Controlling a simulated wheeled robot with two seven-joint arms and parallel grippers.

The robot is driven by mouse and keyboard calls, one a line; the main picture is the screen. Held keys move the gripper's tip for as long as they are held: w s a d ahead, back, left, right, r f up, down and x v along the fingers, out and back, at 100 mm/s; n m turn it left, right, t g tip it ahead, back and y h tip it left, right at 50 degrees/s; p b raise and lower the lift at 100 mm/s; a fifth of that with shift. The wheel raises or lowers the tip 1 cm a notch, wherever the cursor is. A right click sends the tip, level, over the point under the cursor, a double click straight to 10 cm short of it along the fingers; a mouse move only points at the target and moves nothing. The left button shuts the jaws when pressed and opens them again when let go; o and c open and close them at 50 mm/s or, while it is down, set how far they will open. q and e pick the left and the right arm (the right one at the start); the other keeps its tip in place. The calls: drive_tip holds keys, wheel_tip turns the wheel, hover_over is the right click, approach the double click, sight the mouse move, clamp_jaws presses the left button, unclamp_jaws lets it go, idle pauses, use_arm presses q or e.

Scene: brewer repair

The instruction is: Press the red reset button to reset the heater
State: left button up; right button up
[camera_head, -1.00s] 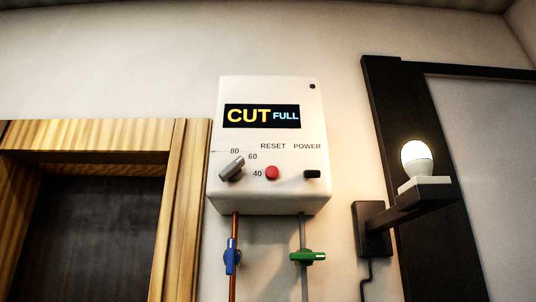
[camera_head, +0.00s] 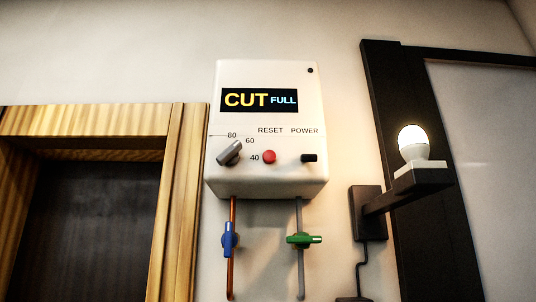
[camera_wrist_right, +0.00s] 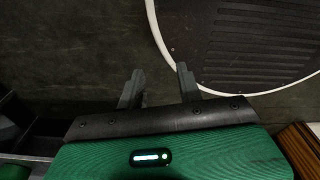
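The white heater box (camera_head: 266,110) hangs on the wall in the head view. Its display (camera_head: 259,100) reads "CUT" in yellow and "FULL" in blue. The round red reset button (camera_head: 269,157) sits under the word RESET, between the grey dial (camera_head: 229,152) and the black power switch (camera_head: 309,158). Neither gripper shows in the head view. In the right wrist view my right gripper (camera_wrist_right: 158,82) has its two fingers apart with nothing between them, above a dark floor. The heater is not in that view. My left gripper is not in view.
Below the heater are a blue valve handle (camera_head: 229,240) on a copper pipe and a green valve handle (camera_head: 304,239) on a grey pipe. A wooden frame (camera_head: 180,200) stands left. A lit bulb on a black wall bracket (camera_head: 370,213) juts out right.

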drive_tip(key=shift+s, duration=0.25)
